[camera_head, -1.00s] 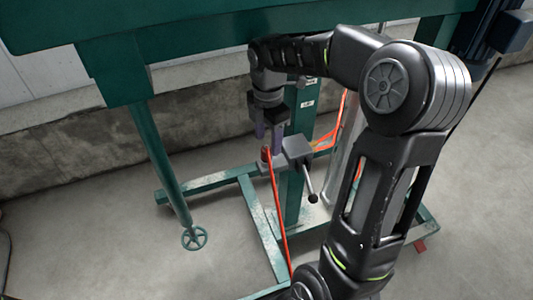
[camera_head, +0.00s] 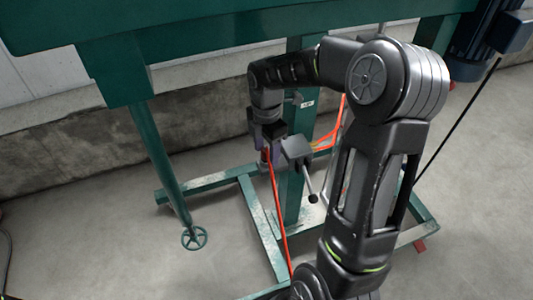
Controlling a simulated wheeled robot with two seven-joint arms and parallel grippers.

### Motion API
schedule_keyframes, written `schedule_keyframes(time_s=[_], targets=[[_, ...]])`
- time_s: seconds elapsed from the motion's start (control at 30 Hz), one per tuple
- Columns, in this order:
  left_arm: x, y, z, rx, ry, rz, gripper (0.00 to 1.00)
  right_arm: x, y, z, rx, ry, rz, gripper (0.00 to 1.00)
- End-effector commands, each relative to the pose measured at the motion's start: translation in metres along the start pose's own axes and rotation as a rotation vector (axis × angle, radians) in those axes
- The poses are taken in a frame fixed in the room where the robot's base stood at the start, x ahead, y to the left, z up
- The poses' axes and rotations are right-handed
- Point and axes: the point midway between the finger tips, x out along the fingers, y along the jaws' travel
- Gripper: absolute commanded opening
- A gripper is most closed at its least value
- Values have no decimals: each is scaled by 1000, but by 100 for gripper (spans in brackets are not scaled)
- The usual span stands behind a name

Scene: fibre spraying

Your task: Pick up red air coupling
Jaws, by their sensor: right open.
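The red air coupling is hard to make out; a red hose (camera_head: 279,215) rises to a small piece at my right gripper. My right gripper (camera_head: 266,158) points down beside a grey valve block with a lever (camera_head: 297,150). Its fingers are open and reach down around the top end of the hose, partly hidden by the gripper body and the block. I cannot tell whether they touch it. My left gripper is not in view.
Orange hoses (camera_head: 328,138) hang behind my right arm. A blue motor (camera_head: 475,40) is at upper right.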

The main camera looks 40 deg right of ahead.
Motion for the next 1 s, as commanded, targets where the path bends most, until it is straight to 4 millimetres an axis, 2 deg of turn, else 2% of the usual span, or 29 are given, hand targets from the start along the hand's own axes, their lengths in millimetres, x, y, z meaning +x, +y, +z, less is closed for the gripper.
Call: schedule_keyframes(time_s=[0.17,0.8,1.0], targets=[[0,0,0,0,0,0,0,0,0,0,0,0,0,52],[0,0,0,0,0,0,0,0,0,0,0,0,0,0],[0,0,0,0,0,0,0,0,0,0,0,0,0,0]])
